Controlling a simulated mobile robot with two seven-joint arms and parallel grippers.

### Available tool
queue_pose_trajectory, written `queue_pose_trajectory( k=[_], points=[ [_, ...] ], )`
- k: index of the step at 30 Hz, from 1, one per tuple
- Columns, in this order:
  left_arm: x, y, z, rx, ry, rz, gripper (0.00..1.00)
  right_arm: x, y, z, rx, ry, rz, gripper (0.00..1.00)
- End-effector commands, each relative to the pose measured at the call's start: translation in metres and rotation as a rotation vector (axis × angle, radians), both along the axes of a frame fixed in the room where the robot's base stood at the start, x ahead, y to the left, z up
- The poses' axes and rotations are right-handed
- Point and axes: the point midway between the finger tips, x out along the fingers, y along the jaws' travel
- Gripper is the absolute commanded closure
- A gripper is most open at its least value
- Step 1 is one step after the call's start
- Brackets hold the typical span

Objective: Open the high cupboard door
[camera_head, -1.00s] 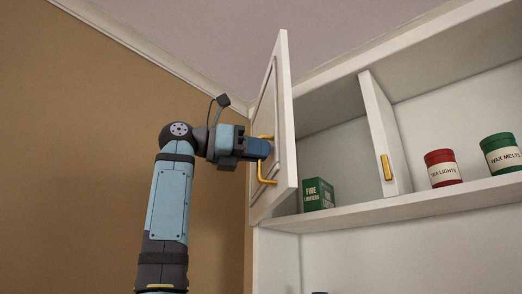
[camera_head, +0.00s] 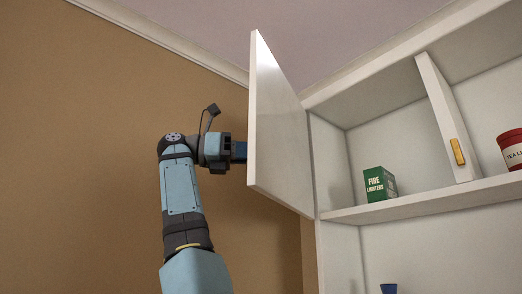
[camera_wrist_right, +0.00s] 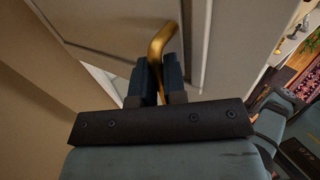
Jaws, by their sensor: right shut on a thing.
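The white cupboard door (camera_head: 279,125) stands wide open in the head view, swung out to the left of the cupboard, with its plain inner face showing. My right gripper (camera_head: 239,152) is at the door's outer side, its fingertips hidden behind the door there. In the right wrist view the brass handle (camera_wrist_right: 158,42) runs between the two dark fingers of the right gripper (camera_wrist_right: 158,78), which is shut on it. The door's panelled outer face (camera_wrist_right: 115,28) fills much of that view. My left gripper is not in view.
The open compartment holds a green fire lighters box (camera_head: 380,184) on the white shelf (camera_head: 430,203). A divider with a brass latch (camera_head: 457,151) stands to its right, then a red tea lights tin (camera_head: 513,148). A brown wall (camera_head: 90,150) lies behind my arm.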

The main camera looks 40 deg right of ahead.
Motion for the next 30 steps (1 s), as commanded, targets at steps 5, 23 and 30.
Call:
queue_pose_trajectory(
  k=[5,23,30],
  points=[
    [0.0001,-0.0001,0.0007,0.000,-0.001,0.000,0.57,0.0091,0.0027,0.0013,-0.001,0.000,0.001,1.00],
    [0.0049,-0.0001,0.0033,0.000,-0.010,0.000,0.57,0.0127,0.0038,0.0009,0.000,-0.001,0.000,0.73],
    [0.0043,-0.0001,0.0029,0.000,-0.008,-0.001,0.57,0.0129,0.0040,0.0005,0.000,0.000,0.000,0.65]
  ],
)
